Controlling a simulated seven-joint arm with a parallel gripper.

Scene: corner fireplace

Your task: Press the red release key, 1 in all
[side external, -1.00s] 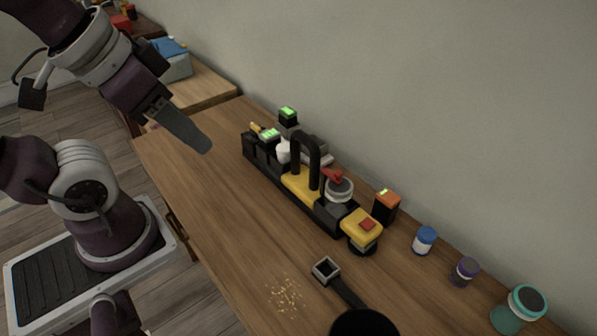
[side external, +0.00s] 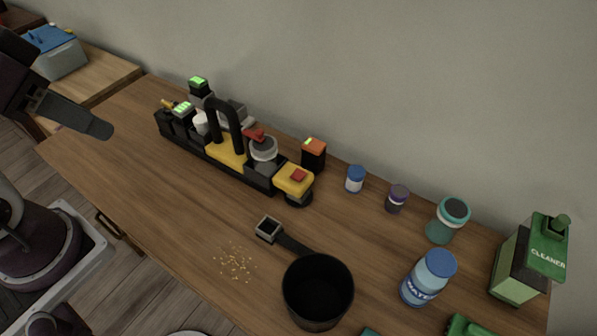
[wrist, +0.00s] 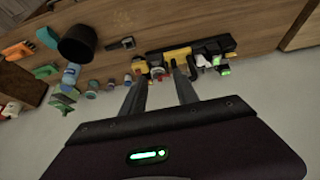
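A long black and yellow device (side external: 228,153) with a black arched handle lies on the wooden counter. At its right end is a yellow block (side external: 290,184) with a square red key (side external: 298,175) on top. A separate red lever (side external: 254,135) sits above a grey round part (side external: 263,149). My gripper (side external: 105,131) is in the air at the left, well apart from the device. In the wrist view its two fingers (wrist: 160,84) stand apart with nothing held between them. The device (wrist: 177,54) shows there beyond the fingertips, with its small parts hard to make out.
A black pan (side external: 318,290), a water bottle (side external: 428,278), several small jars and a green cleaner container (side external: 530,258) stand right of the device. An orange-topped box (side external: 314,153) is close behind the yellow block. Crumbs (side external: 235,262) lie in front. The front-left counter is clear.

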